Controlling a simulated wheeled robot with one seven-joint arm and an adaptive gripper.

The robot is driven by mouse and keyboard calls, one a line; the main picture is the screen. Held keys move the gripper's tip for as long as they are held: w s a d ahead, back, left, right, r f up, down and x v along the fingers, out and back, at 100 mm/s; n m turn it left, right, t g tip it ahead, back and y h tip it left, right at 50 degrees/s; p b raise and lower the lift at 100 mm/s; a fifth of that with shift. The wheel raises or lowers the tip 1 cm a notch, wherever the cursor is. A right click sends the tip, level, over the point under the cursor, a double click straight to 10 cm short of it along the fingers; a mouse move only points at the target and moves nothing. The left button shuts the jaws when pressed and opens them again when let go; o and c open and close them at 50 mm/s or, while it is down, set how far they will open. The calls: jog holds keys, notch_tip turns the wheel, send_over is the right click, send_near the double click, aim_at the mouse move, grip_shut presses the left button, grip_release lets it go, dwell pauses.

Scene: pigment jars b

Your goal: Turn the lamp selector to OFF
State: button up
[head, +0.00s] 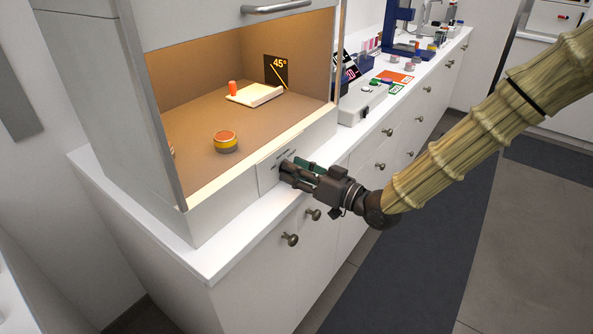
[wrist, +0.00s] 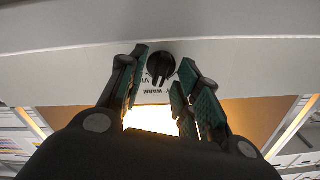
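The lamp selector (wrist: 160,66) is a small black round knob with a raised grip on a pale panel, seen in the wrist view. Printed labels sit beside it; "WARM" is readable and the others are partly hidden. I cannot tell for sure which label the knob points to. In the head view my gripper (head: 288,174) is at the label plate (head: 268,172) on the light booth's front, and the knob is hidden behind the fingers.
The lit booth (head: 190,110) holds an orange-topped jar (head: 226,141) and a white stand (head: 255,95) with a small orange piece. A grey box (head: 362,103) stands right of the booth on the white counter. Drawer knobs (head: 290,239) stick out below my gripper.

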jog(key=shift+c, duration=0.2)
grip_shut()
jog(key=shift+f+n+b, duration=0.1)
jog(key=shift+n+b, duration=0.3)
jog(key=n+b, duration=0.2)
jog(key=n, duration=0.1)
jog(key=shift+f, duration=0.1)
jog(key=n+b, duration=0.4)
jog(key=shift+s+a, duration=0.1)
jog(key=n+b, duration=0.4)
jog(key=shift+n, duration=0.4)
jog(key=shift+n+b, duration=1.6)
jog(key=shift+n, duration=0.1)
